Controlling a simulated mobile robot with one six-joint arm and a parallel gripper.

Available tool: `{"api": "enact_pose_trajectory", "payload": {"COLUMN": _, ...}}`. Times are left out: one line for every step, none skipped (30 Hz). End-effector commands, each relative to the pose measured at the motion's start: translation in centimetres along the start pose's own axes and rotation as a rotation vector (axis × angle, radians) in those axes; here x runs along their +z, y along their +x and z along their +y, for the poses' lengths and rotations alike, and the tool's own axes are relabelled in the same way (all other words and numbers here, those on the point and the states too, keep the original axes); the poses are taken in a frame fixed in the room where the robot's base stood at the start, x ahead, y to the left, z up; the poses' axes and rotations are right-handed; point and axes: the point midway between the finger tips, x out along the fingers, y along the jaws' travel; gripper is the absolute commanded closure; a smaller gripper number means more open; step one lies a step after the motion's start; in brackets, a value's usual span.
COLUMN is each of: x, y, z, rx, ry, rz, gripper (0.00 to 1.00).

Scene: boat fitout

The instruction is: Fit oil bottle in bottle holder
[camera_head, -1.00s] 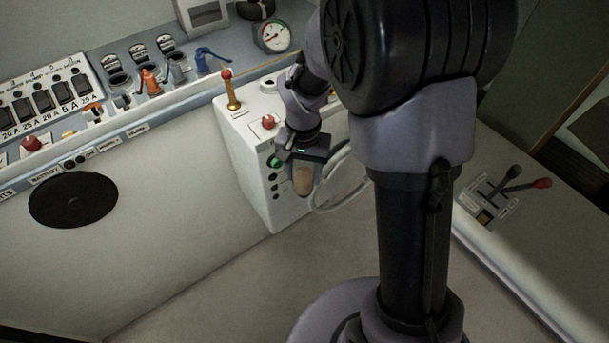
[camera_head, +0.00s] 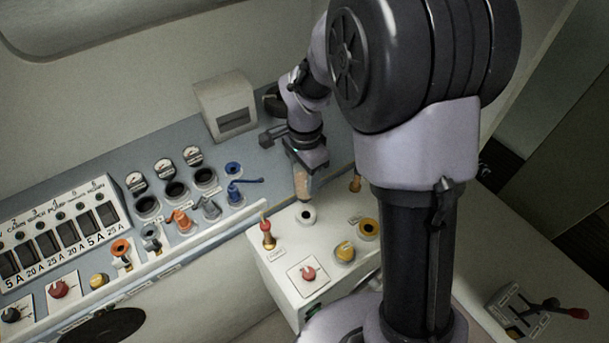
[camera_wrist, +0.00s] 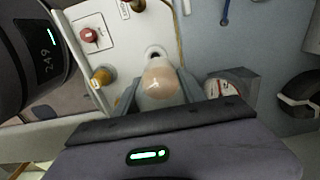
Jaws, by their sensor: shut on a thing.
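The oil bottle, a pale pinkish rounded thing (camera_head: 302,187), hangs below my gripper (camera_head: 303,172). In the wrist view the bottle (camera_wrist: 160,83) sits between the two grey fingers of my gripper (camera_wrist: 157,95), which are shut on it. A round dark hole with a pale rim (camera_head: 306,214) is in the white box top, just below the bottle in the head view. It also shows just beyond the bottle in the wrist view (camera_wrist: 155,53). The bottle looks apart from it. No thing is clearly marked as the bottle holder.
The white box (camera_head: 285,262) carries a red-topped brass lever (camera_head: 267,234), a red knob (camera_head: 308,273) and yellow knobs (camera_head: 345,251). Left are a switch panel (camera_head: 62,238) and several sockets. A white slotted housing (camera_head: 225,104) stands behind. A gauge (camera_wrist: 222,87) shows in the wrist view.

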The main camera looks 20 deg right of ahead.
Motion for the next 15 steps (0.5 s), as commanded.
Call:
{"api": "enact_pose_trajectory", "payload": {"x": 0.0, "y": 0.0, "z": 0.0, "rx": 0.000, "ry": 0.000, "rz": 0.000, "gripper": 1.00}}
{"api": "enact_pose_trajectory", "payload": {"x": 0.0, "y": 0.0, "z": 0.0, "rx": 0.000, "ry": 0.000, "rz": 0.000, "gripper": 1.00}}
{"api": "enact_pose_trajectory", "payload": {"x": 0.0, "y": 0.1, "z": 0.0, "rx": 0.000, "ry": 0.000, "rz": 0.000, "gripper": 1.00}}
{"api": "enact_pose_trajectory", "payload": {"x": 0.0, "y": 0.1, "z": 0.0, "rx": 0.000, "ry": -0.001, "rz": 0.000, "gripper": 1.00}}
{"api": "enact_pose_trajectory", "payload": {"x": 0.0, "y": 0.2, "z": 0.0, "rx": 0.000, "ry": -0.001, "rz": 0.000, "gripper": 1.00}}
{"api": "enact_pose_trajectory", "payload": {"x": 0.0, "y": 0.3, "z": 0.0, "rx": 0.000, "ry": -0.001, "rz": 0.000, "gripper": 1.00}}
{"api": "enact_pose_trajectory", "payload": {"x": 0.0, "y": 0.5, "z": 0.0, "rx": 0.000, "ry": -0.001, "rz": 0.000, "gripper": 1.00}}
{"api": "enact_pose_trajectory", "payload": {"x": 0.0, "y": 0.6, "z": 0.0, "rx": 0.000, "ry": -0.001, "rz": 0.000, "gripper": 1.00}}
{"api": "enact_pose_trajectory", "payload": {"x": 0.0, "y": 0.8, "z": 0.0, "rx": 0.000, "ry": -0.001, "rz": 0.000, "gripper": 1.00}}
{"api": "enact_pose_trajectory", "payload": {"x": 0.0, "y": 0.9, "z": 0.0, "rx": 0.000, "ry": -0.001, "rz": 0.000, "gripper": 1.00}}
{"api": "enact_pose_trajectory", "payload": {"x": 0.0, "y": 1.1, "z": 0.0, "rx": 0.000, "ry": -0.001, "rz": 0.000, "gripper": 1.00}}
{"api": "enact_pose_trajectory", "payload": {"x": 0.0, "y": 1.3, "z": 0.0, "rx": 0.000, "ry": -0.001, "rz": 0.000, "gripper": 1.00}}
{"api": "enact_pose_trajectory", "payload": {"x": 0.0, "y": 1.5, "z": 0.0, "rx": 0.000, "ry": -0.001, "rz": 0.000, "gripper": 1.00}}
{"api": "enact_pose_trajectory", "payload": {"x": 0.0, "y": 1.6, "z": 0.0, "rx": 0.000, "ry": -0.001, "rz": 0.000, "gripper": 1.00}}
{"api": "enact_pose_trajectory", "payload": {"x": 0.0, "y": 1.9, "z": 0.0, "rx": 0.000, "ry": -0.001, "rz": 0.000, "gripper": 1.00}}
